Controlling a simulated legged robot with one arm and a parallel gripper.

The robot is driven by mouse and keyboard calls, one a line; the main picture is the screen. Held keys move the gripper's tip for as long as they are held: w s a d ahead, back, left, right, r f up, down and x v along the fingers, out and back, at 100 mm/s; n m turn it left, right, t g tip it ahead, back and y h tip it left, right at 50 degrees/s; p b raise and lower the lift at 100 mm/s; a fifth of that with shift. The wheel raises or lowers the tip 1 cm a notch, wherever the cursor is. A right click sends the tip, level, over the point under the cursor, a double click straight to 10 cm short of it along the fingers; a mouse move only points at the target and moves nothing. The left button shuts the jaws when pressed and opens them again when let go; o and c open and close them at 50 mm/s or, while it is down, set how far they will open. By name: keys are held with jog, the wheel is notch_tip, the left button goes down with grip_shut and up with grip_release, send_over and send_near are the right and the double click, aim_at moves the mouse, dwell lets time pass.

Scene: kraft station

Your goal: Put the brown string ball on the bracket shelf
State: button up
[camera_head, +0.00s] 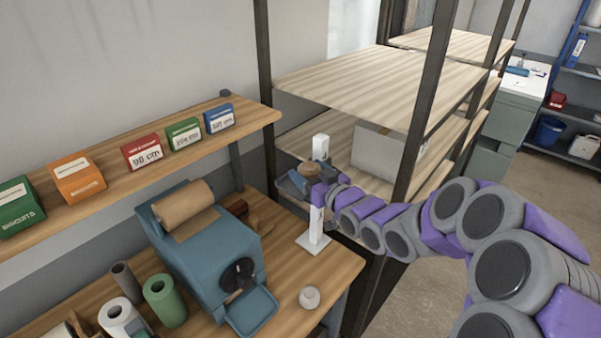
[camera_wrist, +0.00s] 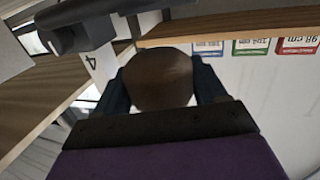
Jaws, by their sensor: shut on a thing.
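The brown string ball (camera_wrist: 160,78) is between the two jaws of my gripper (camera_wrist: 160,92) in the wrist view, and the gripper is shut on it. In the head view the gripper (camera_head: 297,183) is held above the right end of the workbench, with the brown ball (camera_head: 308,169) small and partly hidden at it. The wooden bracket shelf (camera_head: 252,117) runs along the wall at the left, and its right end is up and to the left of the gripper. Its edge also shows in the wrist view (camera_wrist: 235,25).
Several labelled boxes (camera_head: 142,152) stand on the shelf, leaving its right end bare. A blue dispenser (camera_head: 205,250) with a paper roll, a white stand (camera_head: 314,241) and a pale ball (camera_head: 309,298) are on the workbench (camera_head: 285,265). A tall rack (camera_head: 350,85) stands close behind the arm.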

aim_at(302, 164)
jog(key=w, duration=0.2)
jog(key=w+a, duration=0.1)
jog(key=w, duration=0.1)
jog(key=shift+f, duration=0.1)
jog(key=shift+w+a, duration=0.25)
jog(key=shift+w, duration=0.05)
jog(key=shift+a+f, duration=0.15)
jog(key=shift+a, duration=0.2)
notch_tip(302, 164, down, 4)
jog(key=shift+a+r, duration=0.15)
jog(key=shift+r, duration=0.1)
jog(key=shift+d+r, duration=0.1)
jog(key=shift+d, duration=0.45)
jog(key=o, duration=0.7)
jog(key=shift+a, duration=0.1)
jog(key=shift+o, duration=0.4)
jog(key=shift+a+f, duration=0.2)
jog(key=shift+a, duration=0.3)
